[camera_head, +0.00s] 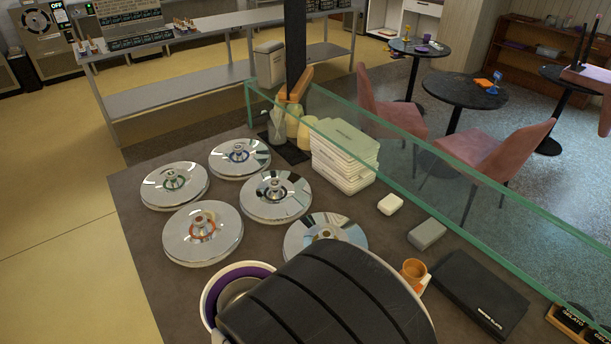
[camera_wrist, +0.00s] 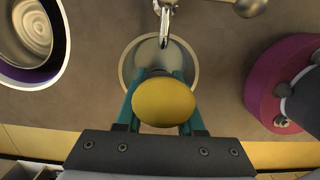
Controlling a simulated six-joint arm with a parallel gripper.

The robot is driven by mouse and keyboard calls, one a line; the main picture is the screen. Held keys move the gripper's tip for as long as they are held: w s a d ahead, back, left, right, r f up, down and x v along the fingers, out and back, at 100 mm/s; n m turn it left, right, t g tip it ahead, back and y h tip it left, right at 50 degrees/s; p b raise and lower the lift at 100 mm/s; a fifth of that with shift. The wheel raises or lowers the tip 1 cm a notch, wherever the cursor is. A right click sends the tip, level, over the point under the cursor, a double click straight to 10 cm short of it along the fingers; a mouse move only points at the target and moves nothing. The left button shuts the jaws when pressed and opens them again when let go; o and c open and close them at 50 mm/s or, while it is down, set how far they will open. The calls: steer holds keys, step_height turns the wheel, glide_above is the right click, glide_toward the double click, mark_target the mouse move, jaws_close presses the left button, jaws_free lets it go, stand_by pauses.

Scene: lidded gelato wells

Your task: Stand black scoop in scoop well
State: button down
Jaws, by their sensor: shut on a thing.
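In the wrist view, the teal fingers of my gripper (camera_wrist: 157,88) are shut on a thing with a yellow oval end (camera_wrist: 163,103). The yellow end faces the camera and hides most of what is below it, so I cannot tell if this is the black scoop. Beyond it is a round, pale-rimmed well (camera_wrist: 128,62) with a metal spout (camera_wrist: 165,22) at its far edge. The held thing overlaps this well in the picture; whether it is inside or above it is unclear. In the head view my arm hides the gripper and this well.
A white-rimmed tub with a purple inside (camera_head: 208,300) stands left of my arm. Several shiny lids (camera_head: 203,233) cover wells behind it. A magenta tub (camera_wrist: 265,85) with a dark thing (camera_wrist: 306,102) over it is at the wrist view's right. A glass screen (camera_head: 400,180) borders the counter.

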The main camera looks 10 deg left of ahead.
steer(key=shift+f, duration=0.15)
steer(key=shift+c, duration=2.2)
jaws_free()
